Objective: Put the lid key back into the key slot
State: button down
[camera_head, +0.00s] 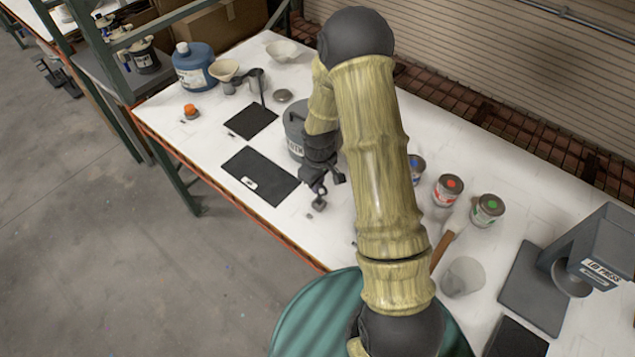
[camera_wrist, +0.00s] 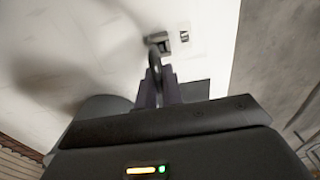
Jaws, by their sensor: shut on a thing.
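My gripper (camera_head: 321,186) is low over the front part of the white table, beside the grey can. In the wrist view its fingers (camera_wrist: 159,88) are shut on the lid key (camera_wrist: 154,58), a thin grey piece with a rounded loop showing beyond the fingertips. A small grey block (camera_wrist: 158,40), which looks like the key slot, is on the table just past the key. It also shows in the head view (camera_head: 319,205), just below the fingertips. I cannot tell whether the key touches the block. The key is too small to make out in the head view.
A grey can (camera_head: 295,128) stands close behind my gripper, partly hidden by my arm. Black mats (camera_head: 259,176) lie to the left. The table's front edge is near.

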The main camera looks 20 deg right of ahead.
jog(key=shift+f+b, duration=0.8)
jog(key=shift+f, duration=0.35)
jog(key=c, duration=1.5)
grip_release()
jog(key=shift+r, duration=0.2)
notch_tip(320, 180, up, 17)
jog(key=b, duration=0.3)
jog(key=shift+s+d+b, duration=0.1)
jog(key=shift+d+b, duration=0.05)
jog(key=shift+b, duration=0.25)
jog(key=shift+s, duration=0.1)
jog(key=s+m, duration=0.2)
jog(key=s, duration=0.3)
jog(key=s+m+t, duration=0.1)
jog(key=s+m, duration=0.1)
jog(key=s, duration=0.3)
jog(key=s+m+t, duration=0.1)
jog(key=s+m, duration=0.2)
jog(key=s, duration=0.2)
jog(key=shift+f, duration=0.15)
